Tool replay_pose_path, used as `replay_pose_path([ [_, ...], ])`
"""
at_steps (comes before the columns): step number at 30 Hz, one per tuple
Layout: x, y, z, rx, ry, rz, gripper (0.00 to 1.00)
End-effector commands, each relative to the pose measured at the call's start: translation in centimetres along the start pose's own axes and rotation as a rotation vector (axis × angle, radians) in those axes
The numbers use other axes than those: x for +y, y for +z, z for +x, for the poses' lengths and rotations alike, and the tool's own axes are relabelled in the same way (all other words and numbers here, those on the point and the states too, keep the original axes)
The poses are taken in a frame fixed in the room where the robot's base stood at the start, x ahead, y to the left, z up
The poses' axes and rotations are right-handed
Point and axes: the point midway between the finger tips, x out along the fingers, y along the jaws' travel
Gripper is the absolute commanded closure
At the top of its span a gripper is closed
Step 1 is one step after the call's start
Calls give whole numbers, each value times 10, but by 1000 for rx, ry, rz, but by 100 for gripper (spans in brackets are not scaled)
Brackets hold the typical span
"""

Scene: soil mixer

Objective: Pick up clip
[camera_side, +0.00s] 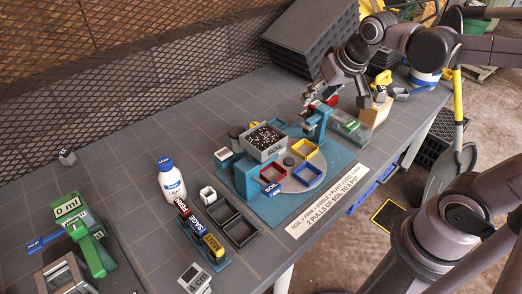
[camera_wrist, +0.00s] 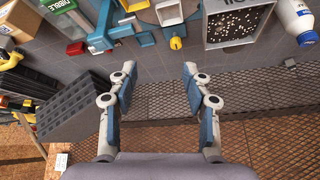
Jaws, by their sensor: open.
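My gripper (camera_side: 318,92) is open and empty, above the back of the work table beside the blue press stand (camera_side: 316,122). In the wrist view its two fingers (camera_wrist: 158,80) are spread wide, with bare grey table and the mesh panel showing between them. I cannot make out the clip for certain. A small grey and dark piece (camera_side: 380,93) stands on the tan box to the right of my gripper in the side view; it is too small to tell whether it is the clip.
The tan box (camera_side: 373,113) stands near the table's right end and also shows in the wrist view (camera_wrist: 18,20). Black stacked trays (camera_side: 312,32) stand behind my arm. A soil hopper (camera_side: 264,142) and a turntable with coloured frames fill the middle. Bare table lies left of the white bottle (camera_side: 171,180).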

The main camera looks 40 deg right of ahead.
Motion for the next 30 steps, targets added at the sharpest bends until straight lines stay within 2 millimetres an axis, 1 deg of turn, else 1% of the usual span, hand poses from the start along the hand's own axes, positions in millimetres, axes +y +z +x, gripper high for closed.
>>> replay_pose_path([
  [1,6,-16,4,-11,21,42,51],
  [6,27,-60,22,-42,90,188,51],
  [11,52,-98,46,-67,159,328,51],
  [15,77,-126,72,-84,221,450,51],
  [18,98,-143,93,-94,267,538,51],
  [20,111,-152,106,-98,295,591,51],
  [24,143,-168,139,-105,362,715,51],
  [29,184,-177,179,-109,442,857,51],
  [30,194,-178,190,-107,463,893,51],
])
